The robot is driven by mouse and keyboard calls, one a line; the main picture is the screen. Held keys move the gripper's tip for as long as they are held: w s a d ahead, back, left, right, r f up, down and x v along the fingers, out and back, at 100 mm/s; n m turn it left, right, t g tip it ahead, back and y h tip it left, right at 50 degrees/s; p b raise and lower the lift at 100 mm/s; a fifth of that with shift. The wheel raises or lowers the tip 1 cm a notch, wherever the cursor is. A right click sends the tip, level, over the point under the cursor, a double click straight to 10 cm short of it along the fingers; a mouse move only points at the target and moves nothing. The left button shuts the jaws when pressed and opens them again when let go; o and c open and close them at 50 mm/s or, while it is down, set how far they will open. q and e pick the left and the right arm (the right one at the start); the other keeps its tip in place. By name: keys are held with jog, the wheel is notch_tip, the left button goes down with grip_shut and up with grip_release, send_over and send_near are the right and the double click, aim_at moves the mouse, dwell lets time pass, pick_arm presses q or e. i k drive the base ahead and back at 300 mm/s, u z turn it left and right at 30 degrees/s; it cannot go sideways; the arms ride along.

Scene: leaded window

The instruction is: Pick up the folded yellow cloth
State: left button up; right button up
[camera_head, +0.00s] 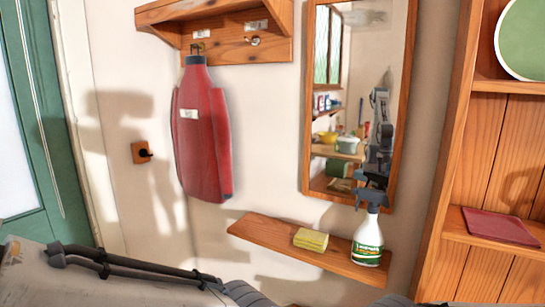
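The folded yellow cloth (310,239) lies flat on a narrow wooden shelf (268,232) low on the wall, near the shelf's middle. It looks like a small stacked pad with its layered edge facing me. Nothing touches it from above. Neither of my grippers' fingertips shows directly. Part of my own arm shows along the bottom left edge, below the shelf.
A white spray bottle (367,240) with a dark trigger head stands right of the cloth. A mirror (335,95) hangs above and reflects a grey arm. A red garment (203,135) hangs left. A wooden cabinet (461,140) with a red folded item (500,226) stands right.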

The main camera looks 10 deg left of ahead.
aim_at(313, 240)
jog(key=k, duration=0.65)
jog(key=u, duration=0.65)
jog(key=i, duration=0.5)
jog(key=u, duration=0.85)
jog(key=i, duration=0.7)
jog(key=z, duration=0.65)
jog(key=i, duration=0.55)
jog(key=z, duration=0.55)
